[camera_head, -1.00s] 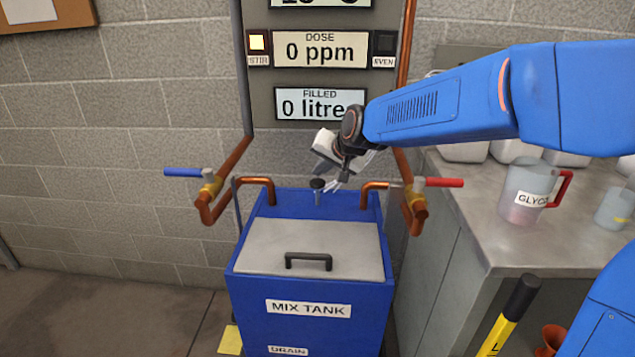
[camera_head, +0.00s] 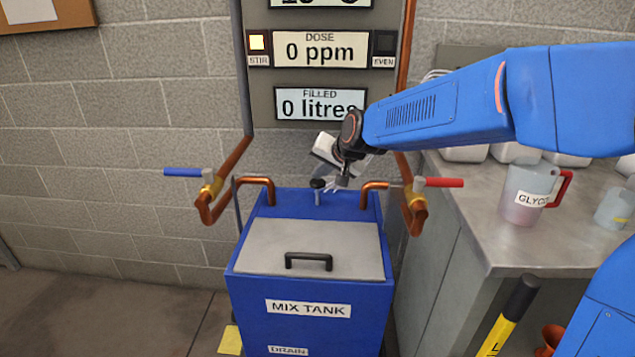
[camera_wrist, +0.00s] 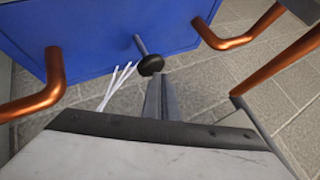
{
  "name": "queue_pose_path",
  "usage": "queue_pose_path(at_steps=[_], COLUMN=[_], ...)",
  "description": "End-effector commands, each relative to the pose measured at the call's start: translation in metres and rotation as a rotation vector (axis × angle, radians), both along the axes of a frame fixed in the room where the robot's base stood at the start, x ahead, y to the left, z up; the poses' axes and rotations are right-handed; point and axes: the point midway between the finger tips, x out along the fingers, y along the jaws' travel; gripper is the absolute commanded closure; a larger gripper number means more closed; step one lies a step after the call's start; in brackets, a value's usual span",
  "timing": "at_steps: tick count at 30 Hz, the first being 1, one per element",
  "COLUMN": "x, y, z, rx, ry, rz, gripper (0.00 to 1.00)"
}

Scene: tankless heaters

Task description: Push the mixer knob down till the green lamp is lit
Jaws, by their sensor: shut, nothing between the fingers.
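The mixer knob (camera_head: 317,184) is a black cap on a thin grey rod at the back edge of the blue mix tank (camera_head: 255,290). The knob also shows in the wrist view (camera_wrist: 151,65), just beyond my fingertips. My gripper (camera_head: 330,183) is shut and empty, close beside the knob on its right; in the wrist view its fingers (camera_wrist: 162,82) reach to the knob's edge. I cannot tell whether they touch. The lamp marked STIR (camera_head: 257,42) glows pale yellow. The lamp marked EVEN (camera_head: 384,43) is dark. No green light shows.
Copper pipes with a blue-handled valve (camera_head: 183,172) and a red-handled valve (camera_head: 444,182) flank the tank. A grey lid (camera_head: 310,240) with a black handle covers it. A bench (camera_head: 480,225) with a jug (camera_head: 527,195) stands at the right. The panel above reads 0 ppm and 0 litres.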

Motion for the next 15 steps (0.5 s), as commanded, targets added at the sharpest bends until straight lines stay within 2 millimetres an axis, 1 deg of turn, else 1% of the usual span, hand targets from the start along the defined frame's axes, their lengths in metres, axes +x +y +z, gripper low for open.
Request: queue_pose_path(at_steps=[15], x=[0.0002], y=[0.0001], z=[-0.0051], rx=[0.000], ry=[0.000], rz=[0.000], gripper=[1.00])
